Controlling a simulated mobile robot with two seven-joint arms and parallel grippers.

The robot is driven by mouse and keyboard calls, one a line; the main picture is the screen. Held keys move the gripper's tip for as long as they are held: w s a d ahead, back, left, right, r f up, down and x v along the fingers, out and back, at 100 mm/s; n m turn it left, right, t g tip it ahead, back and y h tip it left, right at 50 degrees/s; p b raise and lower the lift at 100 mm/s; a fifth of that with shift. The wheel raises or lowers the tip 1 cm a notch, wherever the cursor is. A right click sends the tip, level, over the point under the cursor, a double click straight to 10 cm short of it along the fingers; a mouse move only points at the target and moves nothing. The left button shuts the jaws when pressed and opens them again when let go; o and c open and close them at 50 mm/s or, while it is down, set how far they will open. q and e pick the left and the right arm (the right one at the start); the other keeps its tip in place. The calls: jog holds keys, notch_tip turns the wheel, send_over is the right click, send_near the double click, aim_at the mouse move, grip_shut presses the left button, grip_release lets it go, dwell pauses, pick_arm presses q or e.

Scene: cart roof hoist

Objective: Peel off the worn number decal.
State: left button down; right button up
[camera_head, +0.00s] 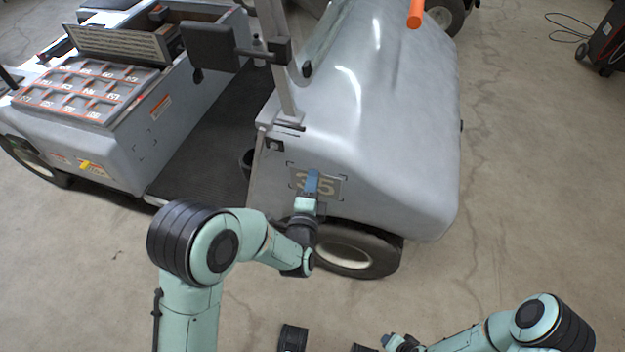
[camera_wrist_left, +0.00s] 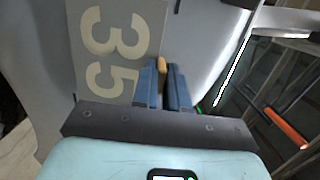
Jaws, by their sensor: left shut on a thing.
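The worn number decal (camera_head: 330,188) is a grey patch with a pale 35 on the pale grey cart's side, above the wheel. It also shows in the left wrist view (camera_wrist_left: 113,18), where its numerals look turned. My left gripper (camera_head: 312,182) is in front of the decal and hides part of it. In the left wrist view, its blue fingers (camera_wrist_left: 163,85) are shut on a small tan tab at the decal's edge (camera_wrist_left: 162,64). Most of the decal looks flat against the panel. My right gripper (camera_head: 388,341) is low in the head view, away from the cart; its fingers are too small to read.
The cart (camera_head: 390,110) fills the middle, with a front wheel (camera_head: 355,250) just below the decal. A roof post (camera_head: 278,60) and a dark mirror-like panel (camera_head: 210,46) stand above left. A black and red machine (camera_head: 608,42) is at the far right. Floor on the right is clear.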

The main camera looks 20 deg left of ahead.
pick_arm(q)
jog(key=shift+s+p, duration=0.3)
jog(key=shift+s, duration=1.1)
dwell(0.8)
jog(key=shift+s+a+p, duration=0.15)
jog(key=shift+s+p, duration=0.2)
jog(key=shift+s, duration=2.6)
